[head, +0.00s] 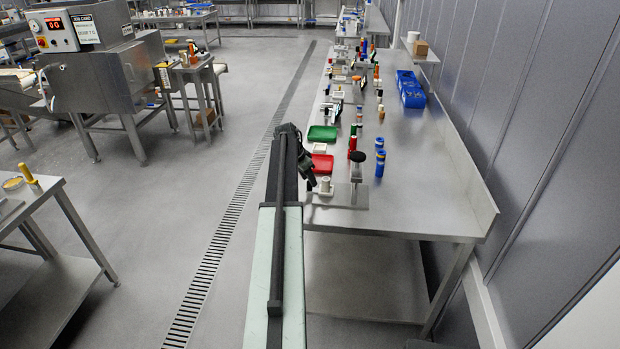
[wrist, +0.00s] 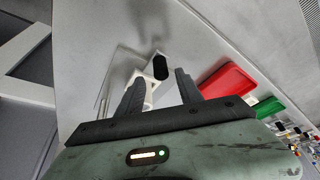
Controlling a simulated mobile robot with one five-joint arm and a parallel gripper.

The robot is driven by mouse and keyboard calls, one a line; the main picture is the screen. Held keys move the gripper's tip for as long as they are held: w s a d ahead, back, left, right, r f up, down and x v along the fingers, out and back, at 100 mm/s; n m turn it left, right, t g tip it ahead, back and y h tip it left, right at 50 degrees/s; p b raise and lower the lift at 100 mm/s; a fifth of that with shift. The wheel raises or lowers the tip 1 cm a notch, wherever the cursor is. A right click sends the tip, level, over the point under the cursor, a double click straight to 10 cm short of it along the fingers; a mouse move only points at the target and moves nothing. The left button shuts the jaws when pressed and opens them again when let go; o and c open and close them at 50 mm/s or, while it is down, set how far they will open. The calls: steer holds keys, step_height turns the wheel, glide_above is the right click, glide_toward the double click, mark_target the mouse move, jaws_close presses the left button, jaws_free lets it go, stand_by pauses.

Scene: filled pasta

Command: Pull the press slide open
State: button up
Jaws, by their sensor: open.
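A small press stands on a metal plate (head: 343,196) at the near end of the long steel table, with a black knob (head: 357,156) on an upright post and a white cylinder (head: 325,184) beside it. I cannot tell clearly which part is its slide. My gripper (wrist: 160,77) is open, its dark fingers spread. In the wrist view a white part with a black end (wrist: 160,67) lies between and beyond the fingertips; I cannot see any contact. In the head view my gripper (head: 308,178) is dark, just left of the white cylinder, and its fingers are hard to make out.
A red tray (head: 322,163) and a green tray (head: 322,133) lie on the table (head: 420,180) just behind the press. Blue bins (head: 410,89) and several bottles are farther back. The table's right side is mostly bare.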

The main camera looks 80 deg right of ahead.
steer(key=p+v, duration=0.3)
steer(key=v, duration=0.1)
steer(key=shift+w+a+r, duration=0.1)
steer(key=shift+a+r, duration=0.05)
steer(key=shift+r, duration=0.2)
